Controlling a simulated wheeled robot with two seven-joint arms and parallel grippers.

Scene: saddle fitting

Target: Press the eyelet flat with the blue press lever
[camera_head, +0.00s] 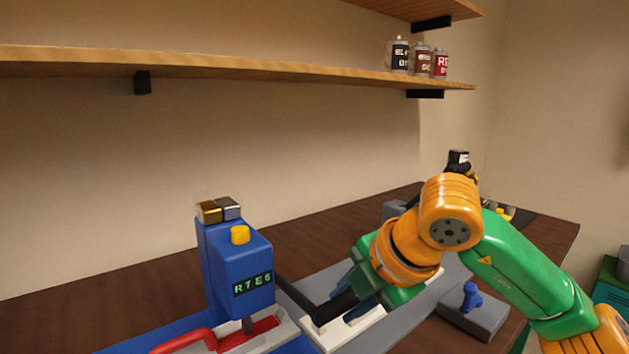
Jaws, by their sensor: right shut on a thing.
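The blue press (235,275) stands on the bench left of centre, with a yellow button on top and a display reading "R7E6". Its dark lever (300,300) comes out of the right side and bends toward my right gripper. My right gripper (352,296) comes in from the right and is shut on the black handle end of the lever; its fingertips are partly hidden by the wrist. Below the press head, a short plunger points down at a red part on a light base (282,338). I cannot make out the eyelet. My left gripper is not in view.
A red handle (185,342) lies in front of the press. A grey block with a blue knob (471,296) sits right of my gripper. A wooden shelf (240,68) with several labelled cans runs above. The brown bench (100,300) is bare behind and left of the press.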

